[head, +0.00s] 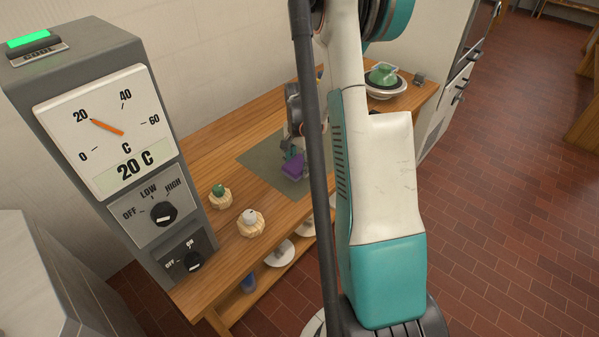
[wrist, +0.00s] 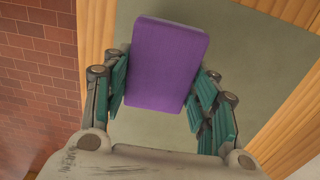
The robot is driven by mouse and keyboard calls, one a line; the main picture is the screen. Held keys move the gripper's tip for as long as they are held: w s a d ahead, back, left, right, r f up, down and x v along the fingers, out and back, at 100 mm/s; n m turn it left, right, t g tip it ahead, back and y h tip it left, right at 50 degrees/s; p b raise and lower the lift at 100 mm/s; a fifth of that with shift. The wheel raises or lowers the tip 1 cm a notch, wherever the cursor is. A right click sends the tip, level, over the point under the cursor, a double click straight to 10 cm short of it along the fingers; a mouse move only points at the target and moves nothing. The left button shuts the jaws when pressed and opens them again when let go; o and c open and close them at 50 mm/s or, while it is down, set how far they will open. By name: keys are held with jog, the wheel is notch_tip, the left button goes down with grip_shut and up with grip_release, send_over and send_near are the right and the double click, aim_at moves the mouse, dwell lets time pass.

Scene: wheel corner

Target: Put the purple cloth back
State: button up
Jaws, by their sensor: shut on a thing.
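The purple cloth (wrist: 165,62) is a folded block between the fingers of my gripper (wrist: 160,88) in the wrist view. Both fingers are closed against its sides. In the head view the purple cloth (head: 293,167) shows over the grey-green mat (head: 258,155) on the wooden table, just below my gripper (head: 291,152). Part of it is hidden by my arm. I cannot tell whether the cloth touches the mat.
A grey control box (head: 105,130) with dial and knobs stands at the left. Two pale ribbed pots, one with a green top (head: 219,196) and one with a white top (head: 251,222), stand near the table's front. A green pot (head: 381,74) on a dark-rimmed plate stands at the far end.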

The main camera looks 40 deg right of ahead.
aim_at(299, 171)
jog(key=shift+f+b, duration=0.6)
jog(key=shift+f, duration=1.1)
jog(key=shift+f, duration=0.15)
jog(key=shift+f, duration=0.1)
jog(key=o, duration=1.3)
notch_tip(299, 171, up, 14)
jog(key=p, duration=0.5)
jog(key=shift+a, duration=0.1)
